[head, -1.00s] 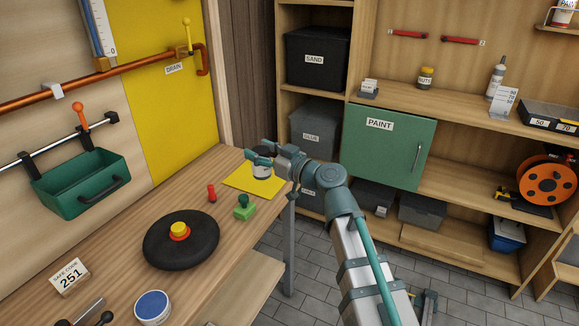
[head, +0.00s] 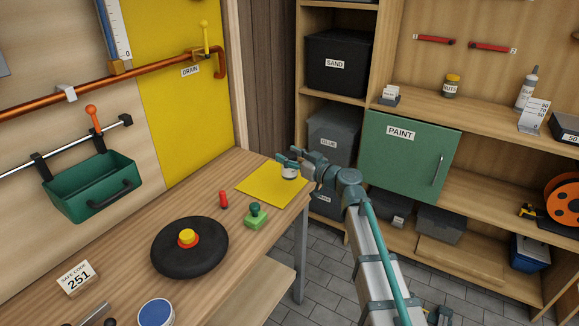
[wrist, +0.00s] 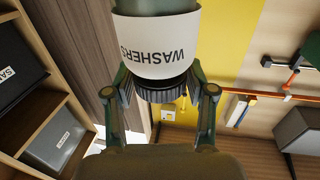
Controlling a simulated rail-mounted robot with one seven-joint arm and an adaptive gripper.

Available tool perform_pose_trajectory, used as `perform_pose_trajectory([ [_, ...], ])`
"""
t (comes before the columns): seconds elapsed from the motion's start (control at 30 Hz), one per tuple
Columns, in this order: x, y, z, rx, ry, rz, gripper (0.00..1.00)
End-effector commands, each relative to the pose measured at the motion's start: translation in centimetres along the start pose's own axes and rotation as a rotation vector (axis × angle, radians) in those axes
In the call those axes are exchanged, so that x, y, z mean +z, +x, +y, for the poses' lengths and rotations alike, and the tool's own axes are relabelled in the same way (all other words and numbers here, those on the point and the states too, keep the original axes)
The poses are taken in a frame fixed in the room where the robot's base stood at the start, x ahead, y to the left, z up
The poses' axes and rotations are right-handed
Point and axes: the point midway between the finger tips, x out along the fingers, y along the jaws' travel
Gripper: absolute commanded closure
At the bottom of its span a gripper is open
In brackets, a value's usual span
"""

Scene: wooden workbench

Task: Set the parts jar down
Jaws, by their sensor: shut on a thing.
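The parts jar (wrist: 158,45) has a white label reading WASHERS and a dark ridged lid. It also shows small in the head view (head: 289,172). My gripper (wrist: 165,92) is shut on the jar at its lid, one finger on each side. In the head view my gripper (head: 289,162) is at the far right part of the yellow mat (head: 262,192), with the jar below it. I cannot tell whether the jar's base touches the mat. Part of the jar is cut off by the top of the wrist view.
On the workbench (head: 125,270), a red peg (head: 223,199), a green stamp-like block (head: 255,218) and a black disc (head: 170,262) with a yellow knob stand nearer. Most of the mat is bare. The bench's right edge is close to the jar. A green PAINT cabinet (head: 412,160) is beyond.

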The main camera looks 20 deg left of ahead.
Motion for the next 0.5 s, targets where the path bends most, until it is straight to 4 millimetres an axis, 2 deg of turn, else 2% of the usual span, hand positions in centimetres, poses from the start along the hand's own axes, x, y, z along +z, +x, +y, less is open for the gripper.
perform_pose_trajectory([
  [0.1,1.1,0.8,0.8,0.000,0.001,0.000,1.00],
  [0.37,2.3,1.4,1.5,0.000,0.001,0.001,1.00],
  [0.5,4.2,1.5,1.6,0.000,0.002,0.000,1.00],
])
